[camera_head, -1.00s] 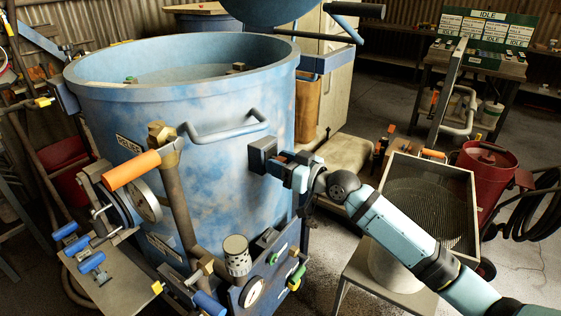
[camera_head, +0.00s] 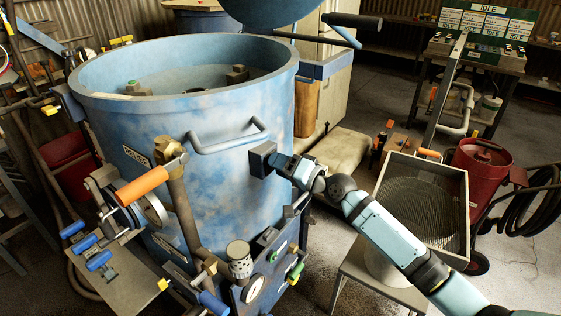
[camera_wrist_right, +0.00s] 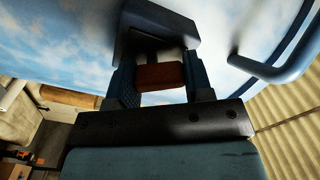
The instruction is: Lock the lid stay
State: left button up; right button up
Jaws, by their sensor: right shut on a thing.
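The blue pot (camera_head: 190,135) stands open, and the lid (camera_head: 275,9) is raised at the top edge of the head view, mostly cut off. A dark block (camera_head: 261,158) sticks out of the pot's side; it also shows in the right wrist view (camera_wrist_right: 157,30). My right gripper (camera_head: 279,162) is up against this block. In the wrist view its fingers are shut on a small red-orange piece (camera_wrist_right: 160,76) just in front of the block. I cannot tell whether this piece is locked. My left gripper is not in view.
A bent blue handle (camera_head: 228,138) is beside the block. A valve with an orange lever (camera_head: 142,187) and gauges stand at the pot's front.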

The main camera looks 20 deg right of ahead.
jog(key=m+p, duration=0.2)
jog(key=m, duration=0.2)
jog(key=shift+w+d+r, duration=0.1)
jog(key=shift+r, duration=0.05)
jog(key=shift+m+p, duration=0.3)
jog(key=shift+m, duration=0.7)
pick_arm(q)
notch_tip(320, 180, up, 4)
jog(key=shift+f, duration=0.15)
pick_arm(e)
jog(key=shift+m, duration=0.3)
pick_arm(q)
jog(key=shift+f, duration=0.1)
pick_arm(e)
jog(key=o, duration=0.9)
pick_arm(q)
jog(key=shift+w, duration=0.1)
pick_arm(e)
jog(key=shift+d, duration=0.15)
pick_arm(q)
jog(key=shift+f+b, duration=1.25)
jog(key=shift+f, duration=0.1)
pick_arm(e)
jog(key=shift+v, duration=6.9)
